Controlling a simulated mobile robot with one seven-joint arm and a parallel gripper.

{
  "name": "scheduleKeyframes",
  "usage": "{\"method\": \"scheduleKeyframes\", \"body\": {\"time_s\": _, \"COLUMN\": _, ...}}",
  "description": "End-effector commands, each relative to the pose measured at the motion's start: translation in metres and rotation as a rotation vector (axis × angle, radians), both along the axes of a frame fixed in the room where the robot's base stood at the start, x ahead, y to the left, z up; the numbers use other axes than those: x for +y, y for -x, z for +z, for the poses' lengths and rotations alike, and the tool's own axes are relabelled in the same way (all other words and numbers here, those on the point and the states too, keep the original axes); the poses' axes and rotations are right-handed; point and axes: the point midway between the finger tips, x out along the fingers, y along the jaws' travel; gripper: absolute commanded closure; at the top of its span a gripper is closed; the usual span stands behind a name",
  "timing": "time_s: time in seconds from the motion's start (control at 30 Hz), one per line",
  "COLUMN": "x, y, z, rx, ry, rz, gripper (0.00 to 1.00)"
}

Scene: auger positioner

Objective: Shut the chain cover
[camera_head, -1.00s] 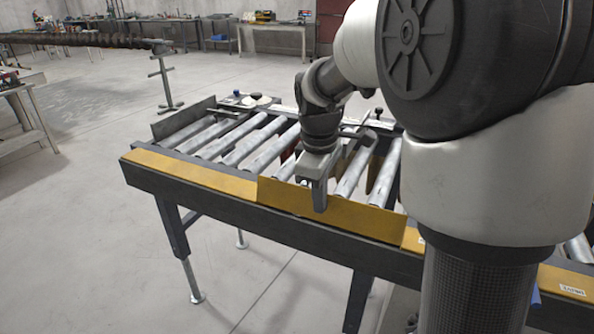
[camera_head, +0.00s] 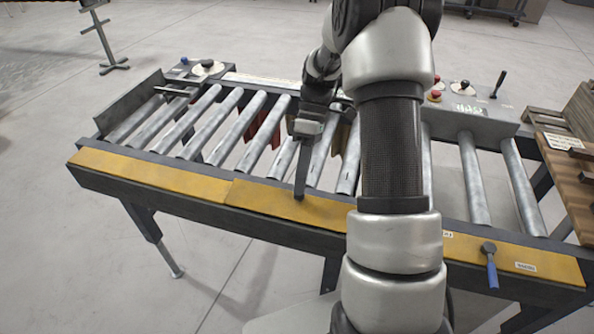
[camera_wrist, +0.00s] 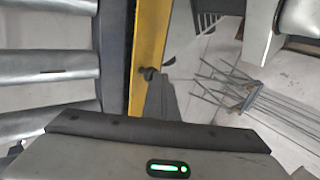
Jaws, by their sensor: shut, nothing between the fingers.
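The chain cover (camera_head: 285,201) is the yellow middle section of the strip along the conveyor's front rail. In the head view it lies nearly level with the yellow sections beside it; a small step shows at its left end. My arm hides its right end. My gripper (camera_head: 300,194) is shut and empty, pointing down at the cover's rear edge. Its tip appears to touch or nearly touch the cover; I cannot tell which. In the wrist view the yellow strip (camera_wrist: 149,45) runs upright beside the dark gripper finger (camera_wrist: 160,97), with a small dark knob near it.
Steel rollers (camera_head: 232,125) lie behind the strip. A blue-handled lever (camera_head: 491,266) sits on the front rail at right. A control panel (camera_head: 465,112) with red buttons stands behind, and a wooden table (camera_head: 570,190) at far right. Floor at front left is clear.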

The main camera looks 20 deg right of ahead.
Motion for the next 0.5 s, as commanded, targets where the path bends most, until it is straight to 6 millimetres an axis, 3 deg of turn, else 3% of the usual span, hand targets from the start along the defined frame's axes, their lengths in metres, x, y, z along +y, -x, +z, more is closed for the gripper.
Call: {"method": "scheduleKeyframes", "body": {"time_s": 0.5, "x": -0.012, "y": -0.015, "z": -0.024, "rx": -0.003, "ry": 0.004, "rz": -0.001, "gripper": 1.00}}
